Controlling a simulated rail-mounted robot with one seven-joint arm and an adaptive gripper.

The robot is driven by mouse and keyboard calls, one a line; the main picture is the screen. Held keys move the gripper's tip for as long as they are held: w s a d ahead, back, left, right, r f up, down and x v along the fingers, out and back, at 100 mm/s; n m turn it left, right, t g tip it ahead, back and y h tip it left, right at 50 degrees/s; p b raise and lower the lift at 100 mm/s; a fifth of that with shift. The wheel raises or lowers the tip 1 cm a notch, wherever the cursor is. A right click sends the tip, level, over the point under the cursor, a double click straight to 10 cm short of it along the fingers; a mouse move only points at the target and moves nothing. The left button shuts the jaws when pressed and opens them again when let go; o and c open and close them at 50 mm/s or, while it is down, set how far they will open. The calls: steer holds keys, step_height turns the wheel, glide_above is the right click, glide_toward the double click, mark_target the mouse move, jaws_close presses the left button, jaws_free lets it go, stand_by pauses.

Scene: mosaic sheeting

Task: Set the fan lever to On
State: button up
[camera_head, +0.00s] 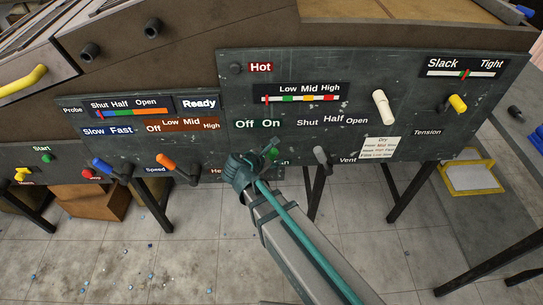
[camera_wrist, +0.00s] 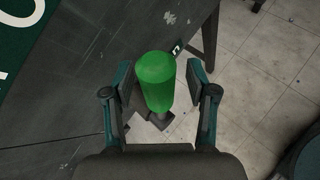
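The fan lever has a green handle (camera_head: 273,154), mostly hidden behind my gripper in the head view. It sits under the green "Off On" label (camera_head: 258,124) on the dark control panel (camera_head: 225,107). In the wrist view the rounded green handle (camera_wrist: 157,82) stands between my two fingers. My gripper (camera_head: 268,150) is at the lever. In the wrist view my gripper (camera_wrist: 162,88) is open, with a finger on each side of the handle and a gap visible, wider on the right. I cannot tell which setting the lever points to.
A grey vent lever (camera_head: 321,156) is close on the right, and an orange-handled lever (camera_head: 168,162) is to the left. A white lever (camera_head: 383,107) and a yellow tension lever (camera_head: 457,103) are farther right. Table legs and tiled floor lie below.

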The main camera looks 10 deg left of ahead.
steer(key=v, duration=1.2)
stand_by(0.4)
